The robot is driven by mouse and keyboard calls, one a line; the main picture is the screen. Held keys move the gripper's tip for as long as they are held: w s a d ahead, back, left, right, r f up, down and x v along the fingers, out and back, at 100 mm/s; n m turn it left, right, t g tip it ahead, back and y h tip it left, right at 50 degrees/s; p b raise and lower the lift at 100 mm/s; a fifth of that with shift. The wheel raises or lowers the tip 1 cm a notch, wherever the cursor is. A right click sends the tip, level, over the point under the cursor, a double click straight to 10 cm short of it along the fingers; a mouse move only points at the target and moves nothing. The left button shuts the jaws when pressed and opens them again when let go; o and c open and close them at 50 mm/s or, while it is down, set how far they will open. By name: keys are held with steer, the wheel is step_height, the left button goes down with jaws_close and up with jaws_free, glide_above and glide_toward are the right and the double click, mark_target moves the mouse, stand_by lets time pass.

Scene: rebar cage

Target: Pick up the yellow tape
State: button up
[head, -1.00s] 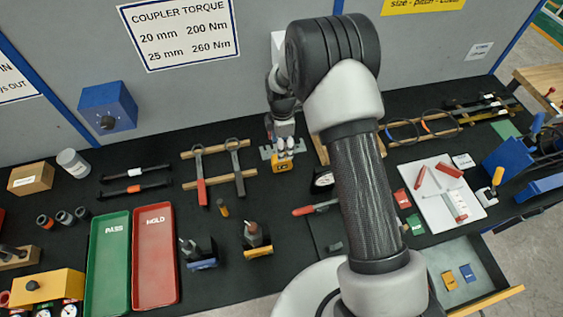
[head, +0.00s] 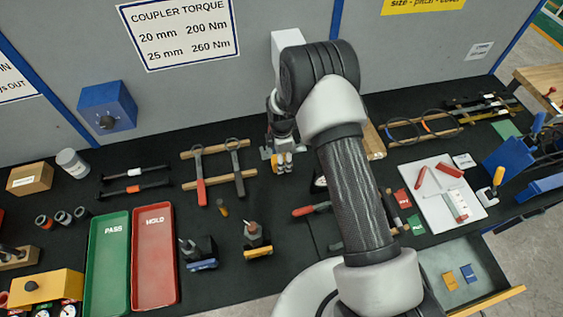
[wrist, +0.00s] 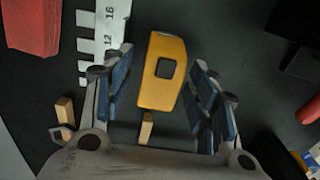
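The yellow tape (wrist: 162,72) is a small yellow case with a dark square on its face. In the wrist view it lies between the two blue-padded fingers of my gripper (wrist: 160,100), with dark gaps on both sides. The fingers are open and not touching it. In the head view my gripper (head: 282,163) points down over the bench behind the middle, and the tape (head: 288,163) is partly hidden by the fingers.
A notched steel gauge (wrist: 102,38) lies close left of the tape. Wrenches on a wooden rack (head: 218,180) lie left of my gripper. Red (head: 155,255) and green (head: 107,262) trays stand front left. An open drawer (head: 482,262) is at front right.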

jaws_close()
stand_by(0.5)
